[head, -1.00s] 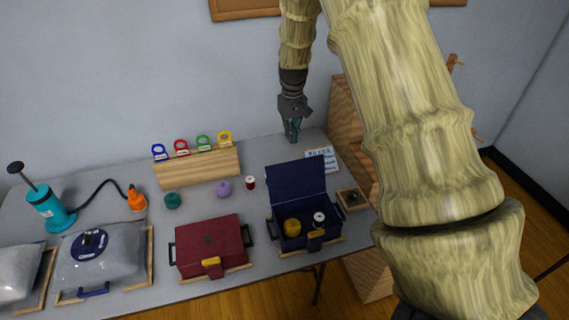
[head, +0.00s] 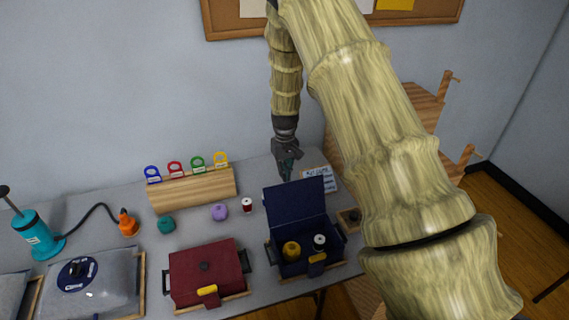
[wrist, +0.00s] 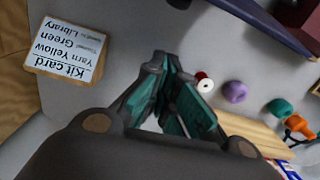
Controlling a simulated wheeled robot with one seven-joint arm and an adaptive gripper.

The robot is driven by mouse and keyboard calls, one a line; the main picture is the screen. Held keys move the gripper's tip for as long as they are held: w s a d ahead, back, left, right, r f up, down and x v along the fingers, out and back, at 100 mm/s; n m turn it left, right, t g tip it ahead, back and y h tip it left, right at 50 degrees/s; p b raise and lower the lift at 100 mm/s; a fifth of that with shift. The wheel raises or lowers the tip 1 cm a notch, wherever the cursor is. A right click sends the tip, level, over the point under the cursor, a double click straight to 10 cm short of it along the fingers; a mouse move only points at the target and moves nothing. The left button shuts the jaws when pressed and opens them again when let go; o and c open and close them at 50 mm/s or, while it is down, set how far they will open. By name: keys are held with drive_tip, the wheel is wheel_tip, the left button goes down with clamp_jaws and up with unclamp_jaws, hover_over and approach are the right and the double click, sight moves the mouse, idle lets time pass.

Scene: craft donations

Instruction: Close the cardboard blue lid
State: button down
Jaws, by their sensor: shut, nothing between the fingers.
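The blue cardboard box (head: 338,262) stands at the right of the table in the head view. Its blue lid (head: 297,208) stands open, raised at the back of the box. A yellow yarn ball (head: 291,250) and a dark spool with a white top (head: 320,242) sit inside. My gripper (head: 286,176) is shut and empty, just behind the lid's upper edge. Whether it touches the lid is unclear. In the wrist view my gripper's teal-padded fingers (wrist: 172,108) point over the table, and a dark blue edge (wrist: 262,22), likely the lid, shows at the top.
A closed red box (head: 206,272) stands left of the blue one. A kit card (head: 318,178) lies behind right, also in the wrist view (wrist: 70,50). A purple yarn ball (head: 220,212), a red spool (head: 247,205) and a wooden tag rack (head: 193,190) are nearby.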

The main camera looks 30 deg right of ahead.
sight(288, 185)
drive_tip(key=shift+s+a+f+p, duration=0.25)
drive_tip(key=shift+s+f+p, duration=0.45)
drive_tip(key=shift+s+p, duration=0.25)
drive_tip(key=shift+s+a+f+p, duration=0.2)
drive_tip(key=shift+s+f+p, duration=0.45)
drive_tip(key=shift+s+p, duration=0.3)
drive_tip(key=shift+a+b, duration=0.1)
drive_tip(key=shift+b, duration=0.25)
